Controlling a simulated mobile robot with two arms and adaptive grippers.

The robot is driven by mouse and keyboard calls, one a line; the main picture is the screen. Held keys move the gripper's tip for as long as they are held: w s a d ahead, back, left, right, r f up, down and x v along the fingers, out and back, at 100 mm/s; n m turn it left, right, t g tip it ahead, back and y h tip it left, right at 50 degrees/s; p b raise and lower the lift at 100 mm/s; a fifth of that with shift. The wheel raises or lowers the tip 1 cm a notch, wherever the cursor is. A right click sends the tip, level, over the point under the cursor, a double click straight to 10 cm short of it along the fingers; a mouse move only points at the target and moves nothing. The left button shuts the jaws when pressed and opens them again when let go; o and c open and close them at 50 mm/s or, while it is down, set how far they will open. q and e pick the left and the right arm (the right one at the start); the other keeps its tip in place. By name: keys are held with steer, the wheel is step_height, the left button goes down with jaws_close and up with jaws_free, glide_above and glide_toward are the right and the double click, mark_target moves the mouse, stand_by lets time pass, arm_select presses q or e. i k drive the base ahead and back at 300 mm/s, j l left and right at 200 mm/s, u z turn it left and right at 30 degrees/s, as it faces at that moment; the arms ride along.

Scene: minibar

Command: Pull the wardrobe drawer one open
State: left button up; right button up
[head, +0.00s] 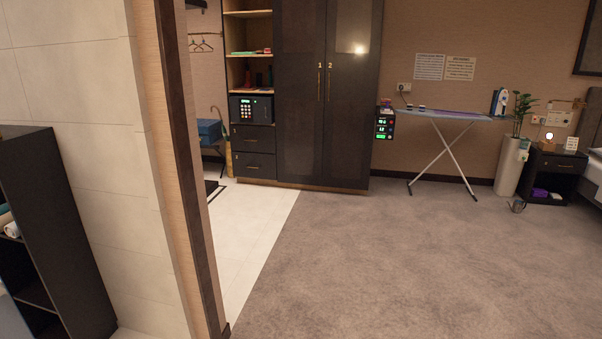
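The dark wardrobe (298,100) stands against the back wall in the head view, some way off across the floor. Its two tall doors are shut and have brass handles marked 1 and 2. At its lower left are two dark drawers, an upper drawer (253,138) and a lower drawer (254,166), below a safe (251,109). Both drawers look shut. I cannot read which one is numbered one. Neither of my grippers is in view.
A tiled wall with a wooden door frame (187,170) rises close on the left, beside a dark shelf unit (45,235). An ironing board (440,116) stands right of the wardrobe. Carpet (400,260) and pale tiles (245,220) before the wardrobe are clear.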

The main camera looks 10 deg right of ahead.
mark_target(246, 138)
steer(key=i+l+z, duration=0.3)
steer(key=i, duration=0.35)
steer(key=i+l+z, duration=0.3)
steer(key=i, duration=0.35)
steer(key=i+z, duration=0.25)
steer(key=i, duration=2.55)
steer(key=i+z, duration=0.1)
steer(key=i, duration=0.5)
steer(key=i+j+z, duration=0.1)
steer(key=i, duration=0.55)
steer(key=i+j+z, duration=0.1)
steer(key=i, duration=0.5)
steer(key=i+j+z, duration=0.1)
steer(key=i+j, duration=0.15)
steer(key=i, duration=0.35)
steer(key=u, duration=2.3)
steer(key=i, duration=1.9)
